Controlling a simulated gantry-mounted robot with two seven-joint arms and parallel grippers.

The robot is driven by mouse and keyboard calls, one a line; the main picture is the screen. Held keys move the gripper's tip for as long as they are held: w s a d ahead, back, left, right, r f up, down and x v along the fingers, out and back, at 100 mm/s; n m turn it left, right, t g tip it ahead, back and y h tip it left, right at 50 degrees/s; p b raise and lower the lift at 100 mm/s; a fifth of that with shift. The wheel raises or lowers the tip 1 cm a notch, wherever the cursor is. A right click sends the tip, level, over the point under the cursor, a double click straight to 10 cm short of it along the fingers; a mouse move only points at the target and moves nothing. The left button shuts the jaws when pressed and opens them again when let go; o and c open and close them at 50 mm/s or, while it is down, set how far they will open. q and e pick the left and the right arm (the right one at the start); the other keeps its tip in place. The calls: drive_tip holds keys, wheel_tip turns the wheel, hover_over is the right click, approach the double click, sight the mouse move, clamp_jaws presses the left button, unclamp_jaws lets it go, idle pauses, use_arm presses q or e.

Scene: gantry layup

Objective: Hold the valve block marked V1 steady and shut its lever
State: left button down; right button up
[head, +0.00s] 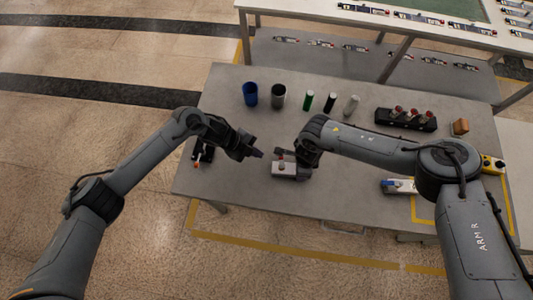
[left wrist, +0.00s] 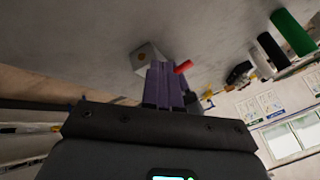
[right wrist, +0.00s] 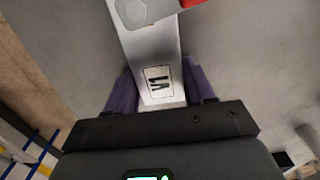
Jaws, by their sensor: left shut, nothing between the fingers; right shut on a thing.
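The valve block V1 (head: 284,170) is a pale grey block on the table, between my two grippers. Its V1 label (right wrist: 158,82) faces the right wrist camera. Its red lever (right wrist: 191,2) shows only in part at the top of that view; a round grey hex fitting (right wrist: 132,12) is beside it. My right gripper (right wrist: 160,95) is shut on the block, one purple finger along each side. My left gripper (head: 260,153) is shut and empty, just left of the block. In the left wrist view, the red lever (left wrist: 183,67) shows close by its purple fingertips; I cannot tell whether they touch.
Blue and grey cups (head: 250,95) and several cylinders stand along the back. A black rack (head: 405,120) and wooden block (head: 461,126) are back right. A blue-levered block (head: 398,186) is right; a dark item (head: 203,153) is partly behind my left arm. The front middle is clear.

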use_arm(q)
drive_tip(key=w+a+r, duration=0.2)
drive_tip(key=a+r, duration=0.2)
drive_tip(key=r, duration=0.2)
drive_tip(key=shift+w+r, duration=0.25)
drive_tip(key=shift+r, duration=0.05)
drive_tip(key=shift+m, duration=0.3)
